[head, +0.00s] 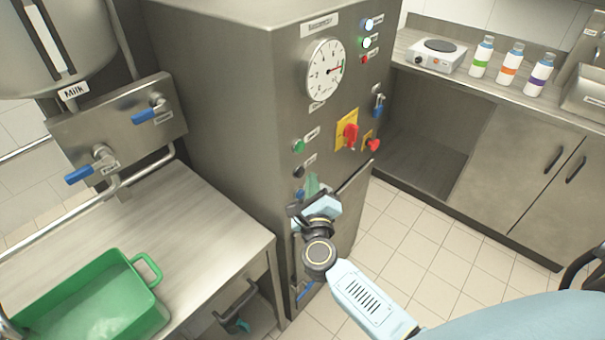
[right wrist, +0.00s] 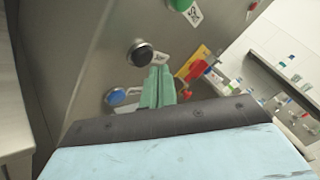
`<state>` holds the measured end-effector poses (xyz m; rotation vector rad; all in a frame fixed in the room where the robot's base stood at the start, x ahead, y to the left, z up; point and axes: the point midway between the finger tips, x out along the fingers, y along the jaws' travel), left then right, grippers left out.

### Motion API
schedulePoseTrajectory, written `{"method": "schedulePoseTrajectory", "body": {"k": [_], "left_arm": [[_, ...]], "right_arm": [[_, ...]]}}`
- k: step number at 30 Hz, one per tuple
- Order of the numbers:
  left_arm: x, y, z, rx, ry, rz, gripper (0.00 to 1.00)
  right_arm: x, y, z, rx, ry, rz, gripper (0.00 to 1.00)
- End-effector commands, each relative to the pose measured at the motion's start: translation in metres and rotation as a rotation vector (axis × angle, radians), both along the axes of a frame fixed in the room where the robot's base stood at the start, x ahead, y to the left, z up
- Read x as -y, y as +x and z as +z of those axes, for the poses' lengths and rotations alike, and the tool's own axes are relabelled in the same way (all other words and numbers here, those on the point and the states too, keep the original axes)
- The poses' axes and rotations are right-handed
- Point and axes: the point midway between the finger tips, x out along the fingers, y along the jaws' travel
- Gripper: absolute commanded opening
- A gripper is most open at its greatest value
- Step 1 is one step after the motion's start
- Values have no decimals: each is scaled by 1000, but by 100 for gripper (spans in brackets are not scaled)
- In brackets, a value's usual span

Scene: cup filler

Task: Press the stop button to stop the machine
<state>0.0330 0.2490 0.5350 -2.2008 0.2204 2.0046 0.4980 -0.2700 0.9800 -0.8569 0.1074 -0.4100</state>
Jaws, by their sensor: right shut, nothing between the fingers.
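The grey steel machine's front carries a green button (head: 298,146) with a black button (head: 298,171) below it; I cannot read their labels. My right gripper (head: 312,184) is shut and empty, close in front of the panel, right of and slightly below the black button. In the right wrist view, its green fingertips (right wrist: 157,85) point at the panel just below the black button (right wrist: 140,53); whether they touch the panel I cannot tell. My left gripper is not in view.
A blue button (right wrist: 115,97) sits below the black one. A dial gauge (head: 325,70) is above. A steel table with a green bin (head: 150,318) stands left; a counter with bottles (head: 510,66) stands right.

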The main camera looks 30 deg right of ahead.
Motion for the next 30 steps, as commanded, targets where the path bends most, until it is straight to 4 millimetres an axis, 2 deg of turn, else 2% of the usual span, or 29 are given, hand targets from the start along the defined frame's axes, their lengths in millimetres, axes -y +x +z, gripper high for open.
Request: {"method": "schedulePoseTrajectory", "body": {"k": [30], "left_arm": [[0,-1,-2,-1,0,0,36]], "right_arm": [[-4,9,0,0,0,0,0]]}}
